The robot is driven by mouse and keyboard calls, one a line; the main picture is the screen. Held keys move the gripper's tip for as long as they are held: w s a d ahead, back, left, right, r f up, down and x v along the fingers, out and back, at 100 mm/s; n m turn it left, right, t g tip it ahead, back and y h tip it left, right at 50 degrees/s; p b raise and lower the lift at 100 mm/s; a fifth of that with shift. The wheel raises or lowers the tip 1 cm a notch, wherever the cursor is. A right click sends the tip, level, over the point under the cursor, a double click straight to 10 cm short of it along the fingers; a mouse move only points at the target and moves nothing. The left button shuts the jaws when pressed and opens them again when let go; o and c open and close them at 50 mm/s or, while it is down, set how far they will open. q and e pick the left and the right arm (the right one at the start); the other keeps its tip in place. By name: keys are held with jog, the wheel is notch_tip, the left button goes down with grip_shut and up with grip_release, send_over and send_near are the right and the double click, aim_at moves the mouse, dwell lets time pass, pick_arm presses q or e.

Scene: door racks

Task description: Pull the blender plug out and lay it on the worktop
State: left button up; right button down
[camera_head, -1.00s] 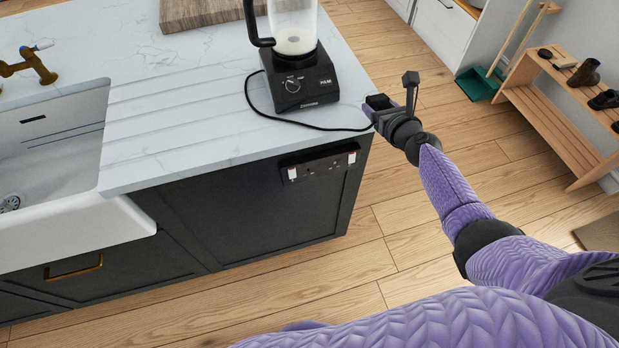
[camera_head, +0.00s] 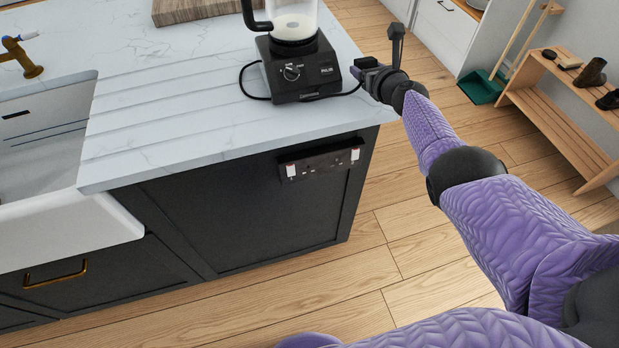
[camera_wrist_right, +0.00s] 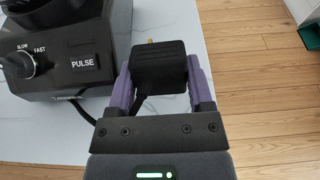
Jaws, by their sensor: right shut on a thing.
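The black blender (camera_head: 297,62) with its clear jug stands on the white marble worktop (camera_head: 215,115), near the right edge. Its black cord (camera_head: 262,98) runs across the worktop to my right gripper (camera_head: 366,70). In the right wrist view my right gripper (camera_wrist_right: 160,75) is shut on the black blender plug (camera_wrist_right: 159,66); a brass pin shows at its far end. The plug is out of the socket, over or near the worktop's right edge beside the blender; whether it touches the top I cannot tell. The double socket (camera_head: 322,162) on the cabinet side is empty. My left gripper is not in view.
A white sink (camera_head: 70,235) with a brass tap (camera_head: 22,58) lies at the left. A wooden board (camera_head: 195,10) is at the back. A wooden shoe rack (camera_head: 550,110) and green dustpan (camera_head: 482,88) stand right. Worktop in front of the blender is clear.

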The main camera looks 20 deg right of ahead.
aim_at(364, 94)
dwell(0.3)
jog(key=shift+f+b, duration=1.55)
jog(key=shift+f, duration=0.3)
grip_release()
jog(key=shift+r, duration=0.1)
jog(key=shift+s+r+p, duration=0.15)
jog(key=shift+s+p, duration=0.05)
jog(key=shift+p, duration=0.2)
jog(key=p+v, duration=0.4)
jog(key=p, duration=0.1)
jog(key=shift+r, duration=0.35)
jog(key=p+v, duration=0.2)
jog(key=v, duration=0.1)
jog(key=f+p+v, duration=0.1)
jog(key=p+v, duration=0.1)
jog(key=shift+s+r, duration=0.1)
jog(key=shift+s, duration=0.2)
